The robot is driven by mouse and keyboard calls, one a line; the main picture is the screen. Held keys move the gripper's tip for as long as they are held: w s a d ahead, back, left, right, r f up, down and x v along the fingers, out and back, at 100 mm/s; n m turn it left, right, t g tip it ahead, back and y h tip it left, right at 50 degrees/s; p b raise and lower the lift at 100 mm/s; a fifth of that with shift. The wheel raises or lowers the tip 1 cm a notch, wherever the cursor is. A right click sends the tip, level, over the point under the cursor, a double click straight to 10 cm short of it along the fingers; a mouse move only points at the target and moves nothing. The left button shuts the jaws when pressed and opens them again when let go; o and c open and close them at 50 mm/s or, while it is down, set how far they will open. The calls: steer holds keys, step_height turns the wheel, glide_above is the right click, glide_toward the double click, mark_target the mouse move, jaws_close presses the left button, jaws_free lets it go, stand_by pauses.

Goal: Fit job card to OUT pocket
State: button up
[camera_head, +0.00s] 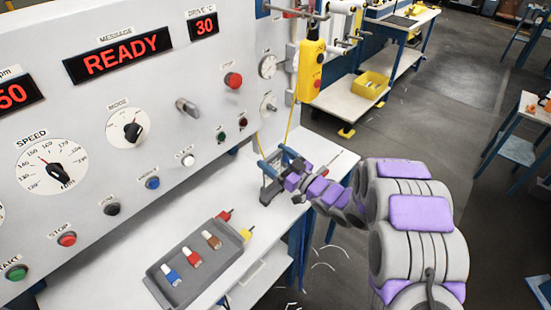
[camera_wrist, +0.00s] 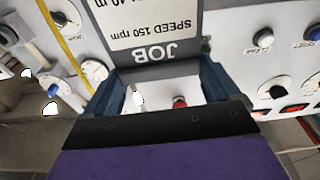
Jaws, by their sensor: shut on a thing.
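My gripper (camera_head: 273,162) is over the right part of the white worktop, close to the machine's panel. In the wrist view its blue fingers (camera_wrist: 158,72) are closed on the job card (camera_wrist: 145,25), a white card with a dark grey border. Its text reads upside down there: "JOB" and "SPEED 150 rpm", with part of another line cut by the frame edge. In the head view a small grey shape sits just below the fingers; I cannot tell if it is the card or a holder. I cannot make out any pocket marked OUT.
A grey tray (camera_head: 158,284) with several coloured pieces stands on the white worktop (camera_head: 318,158). The control panel (camera_head: 85,105) with knobs and buttons rises behind. A yellow pendant (camera_head: 311,72) hangs near the gripper, its yellow cable running down beside it.

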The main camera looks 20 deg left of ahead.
mark_target(273, 166)
steer(key=shift+f+b, duration=0.5)
steer(key=shift+f, duration=1.75)
steer(key=o, duration=0.9)
steer(key=shift+d, duration=0.1)
steer(key=p+v, duration=0.2)
steer(key=v, duration=1.5)
steer(key=shift+s+p, duration=0.1)
steer(key=shift+p, duration=0.25)
